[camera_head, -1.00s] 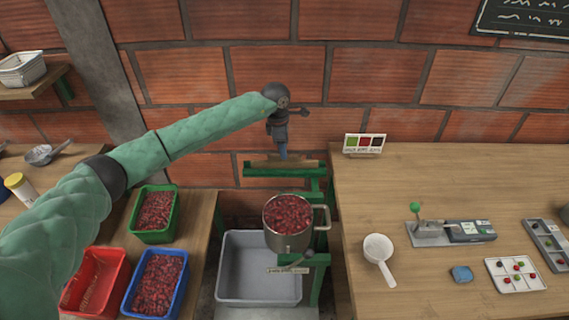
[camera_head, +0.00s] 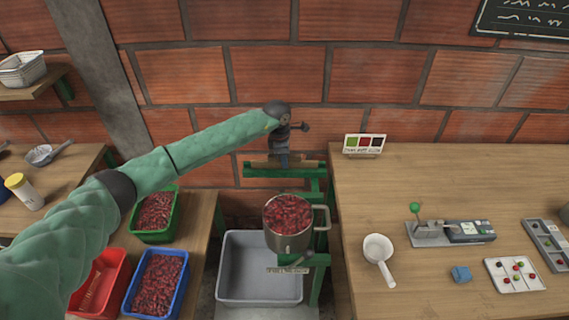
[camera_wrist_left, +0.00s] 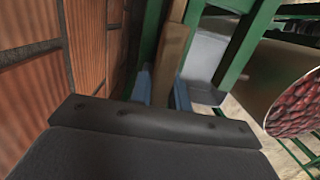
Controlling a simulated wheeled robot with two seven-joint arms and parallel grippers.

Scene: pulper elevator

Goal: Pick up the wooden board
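The wooden board (camera_head: 310,165) is a narrow brown plank lying along the top of the green frame, above the pot of red cherries. In the left wrist view the board (camera_wrist_left: 173,55) runs away from the camera. My left gripper (camera_head: 284,160) points down at the middle of the board. Its blue fingers (camera_wrist_left: 163,92) are apart, one on each side of the board; whether they touch it is hard to see. The board still appears to rest on the frame. My right gripper is not in view.
A metal pot of red cherries (camera_head: 289,228) sits on the green frame (camera_head: 316,240) above a grey bin (camera_head: 260,300). Green, red and blue crates stand left. The right table (camera_head: 440,185) holds a white scoop (camera_head: 378,250), a small device and trays. The brick wall is close behind.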

